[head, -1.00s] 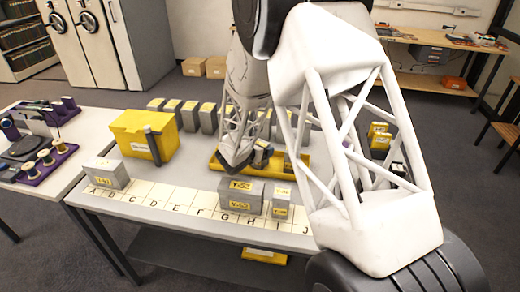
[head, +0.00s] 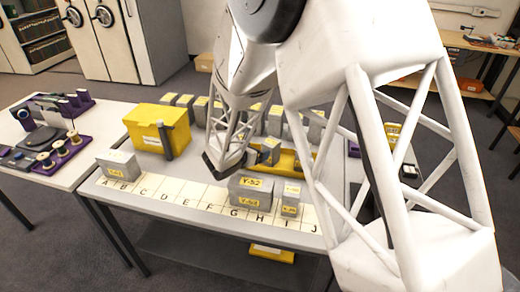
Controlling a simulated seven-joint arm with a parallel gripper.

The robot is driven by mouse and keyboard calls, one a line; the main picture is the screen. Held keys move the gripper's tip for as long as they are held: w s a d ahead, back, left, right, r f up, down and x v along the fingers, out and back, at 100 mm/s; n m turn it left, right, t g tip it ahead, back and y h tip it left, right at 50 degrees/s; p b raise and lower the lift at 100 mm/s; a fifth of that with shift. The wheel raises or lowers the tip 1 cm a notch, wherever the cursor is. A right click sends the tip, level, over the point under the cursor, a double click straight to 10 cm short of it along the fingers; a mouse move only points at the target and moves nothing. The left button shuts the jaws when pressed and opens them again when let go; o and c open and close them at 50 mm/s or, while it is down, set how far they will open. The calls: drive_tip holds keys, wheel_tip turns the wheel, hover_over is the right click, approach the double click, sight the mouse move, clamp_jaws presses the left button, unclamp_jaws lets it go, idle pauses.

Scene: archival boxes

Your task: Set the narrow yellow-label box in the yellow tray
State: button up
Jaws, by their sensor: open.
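The yellow tray (head: 288,163) lies on the grey table behind the lettered strip, partly hidden by my arm. A small grey box with a yellow label (head: 270,150) stands at the tray, just right of my gripper; its base is partly hidden. Another narrow grey box with yellow labels (head: 290,199) stands near letters H and I, beside a wider grey box with yellow labels (head: 250,192). My gripper (head: 221,167) is open at the tray's left end, apart from the small box. Its fingertips show only as a dark shape, with nothing visibly held.
A yellow bin (head: 155,128) stands at the back left of the table. A grey box (head: 117,163) stands near A and B. Several grey boxes with yellow tops line the back, partly behind my arm. The lettered strip (head: 180,190) is clear from C to F.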

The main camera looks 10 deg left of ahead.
drive_tip(key=shift+s+a+r, duration=0.15)
drive_tip(key=shift+s+r, duration=0.05)
drive_tip(key=shift+s, duration=0.15)
idle(0.7)
drive_tip(key=s+d+r+m+g+h, duration=0.1)
drive_tip(key=s+d+r+m+g, duration=0.3)
drive_tip(key=d, duration=0.6)
drive_tip(key=s+d+r+m+g+h, duration=0.1)
drive_tip(key=s+d+r+m, duration=0.4)
drive_tip(key=d, duration=0.4)
drive_tip(key=s+d+r+m+g+h, duration=0.1)
drive_tip(key=s+d+r+m+g, duration=0.15)
drive_tip(key=d+r+m, duration=0.6)
drive_tip(key=s+d+r+m+g+y, duration=0.1)
drive_tip(key=s+d+m+y, duration=0.3)
drive_tip(key=s, duration=0.9)
drive_tip(key=s+d+r+m+g+y, duration=0.1)
drive_tip(key=s+d+r+m+y, duration=0.2)
drive_tip(key=s+d+m, duration=0.5)
drive_tip(key=s+m+y, duration=0.1)
drive_tip(key=s+m, duration=0.1)
drive_tip(key=s, duration=0.3)
drive_tip(key=shift+r, duration=0.2)
